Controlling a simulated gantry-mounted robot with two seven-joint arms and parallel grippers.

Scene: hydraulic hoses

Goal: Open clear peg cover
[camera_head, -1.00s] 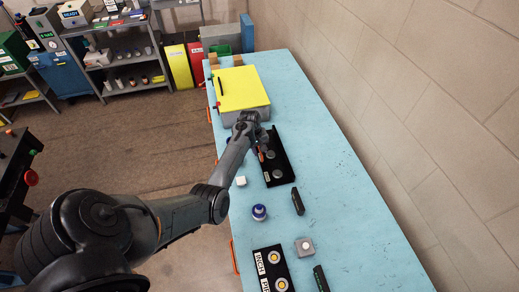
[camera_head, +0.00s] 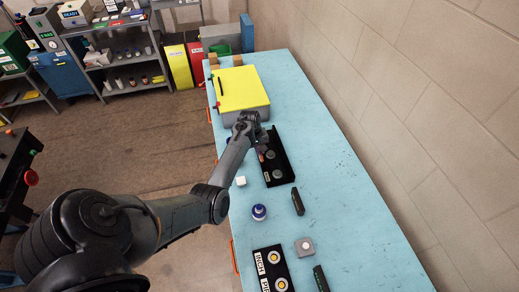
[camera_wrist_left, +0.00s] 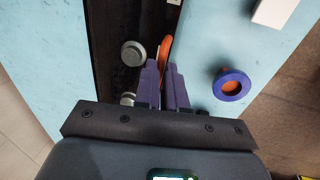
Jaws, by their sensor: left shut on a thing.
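I cannot make out a clear cover in either view. A black tray (camera_head: 283,172) with grey round pegs lies on the blue bench; one grey peg (camera_wrist_left: 133,53) shows in the left wrist view. My left gripper (camera_head: 261,140) is over the tray's far left side. In the left wrist view, the fingers (camera_wrist_left: 165,75) are close together at a curved orange piece (camera_wrist_left: 164,48), beside the grey peg. The fingers hide part of the orange piece. My right gripper is not in view.
A yellow-topped box (camera_head: 240,90) stands beyond the tray. A purple and orange round part (camera_wrist_left: 231,84) lies beside the fingers. A white block (camera_head: 241,181), a blue-white part (camera_head: 259,212) and a black bar (camera_head: 298,202) lie nearer. The bench's right side is clear.

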